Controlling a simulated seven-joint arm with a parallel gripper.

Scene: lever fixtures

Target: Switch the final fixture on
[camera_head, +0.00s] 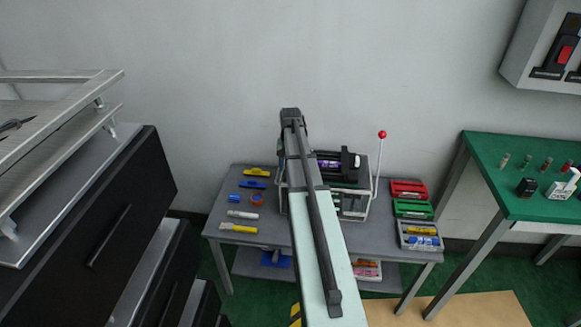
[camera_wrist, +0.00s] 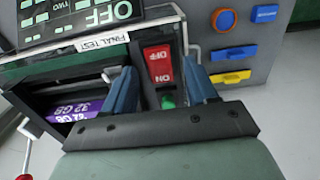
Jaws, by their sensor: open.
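The final fixture is the box with a "FINAL TEST" label (camera_wrist: 103,42) in the wrist view. Its panel (camera_wrist: 95,14) reads "OFF". A red switch part (camera_wrist: 158,62) with "ON" lettering sits beside the label, with a green part (camera_wrist: 168,101) near it. My gripper (camera_wrist: 163,76) is open, its two blue fingers on either side of the red switch; I cannot tell whether they touch it. In the head view the fixture (camera_head: 355,203) stands on the grey table, partly hidden by my arm, and my fingertips are hidden.
A purple "32 GB" item (camera_wrist: 78,110) lies in the fixture's bay. A rod with a red ball (camera_head: 382,134) rises at its right. Red and green cases (camera_head: 411,208) and small tools (camera_head: 245,214) lie on the grey table (camera_head: 222,236). A green table (camera_head: 520,190) stands right, dark drawers (camera_head: 110,215) left.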

